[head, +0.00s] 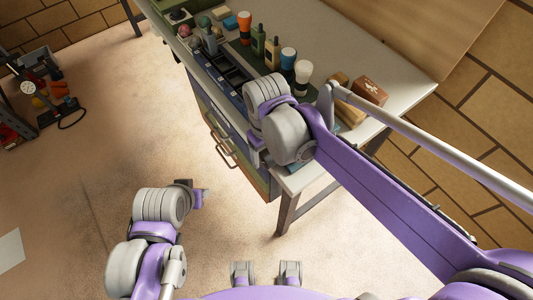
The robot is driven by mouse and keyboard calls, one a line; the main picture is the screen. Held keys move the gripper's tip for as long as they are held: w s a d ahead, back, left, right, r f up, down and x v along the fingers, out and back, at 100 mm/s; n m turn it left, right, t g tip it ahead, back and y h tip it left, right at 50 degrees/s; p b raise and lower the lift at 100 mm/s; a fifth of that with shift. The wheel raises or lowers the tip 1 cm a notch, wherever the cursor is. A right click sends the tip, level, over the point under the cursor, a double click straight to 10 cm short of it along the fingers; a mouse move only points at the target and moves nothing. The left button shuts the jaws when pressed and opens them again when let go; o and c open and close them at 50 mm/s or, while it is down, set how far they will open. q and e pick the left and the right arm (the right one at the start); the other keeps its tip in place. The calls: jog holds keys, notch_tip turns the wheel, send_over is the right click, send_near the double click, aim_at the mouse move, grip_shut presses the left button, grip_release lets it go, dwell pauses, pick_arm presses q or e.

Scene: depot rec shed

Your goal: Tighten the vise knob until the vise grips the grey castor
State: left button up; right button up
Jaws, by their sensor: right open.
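I cannot make out the vise, its knob or the grey castor in the head view. My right arm covers part of the bench's front edge, where they may be hidden. My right gripper (257,157) is at that front edge, mostly behind its own wrist; it is open. My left gripper (203,192) is low over the floor, in front of the bench and away from it. Its fingers are too small to show whether they are open or shut.
Drawers are below. A shelf with tools (45,85) stands far left. The floor (90,140) between is clear.

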jog(key=shift+f, duration=0.3)
grip_shut()
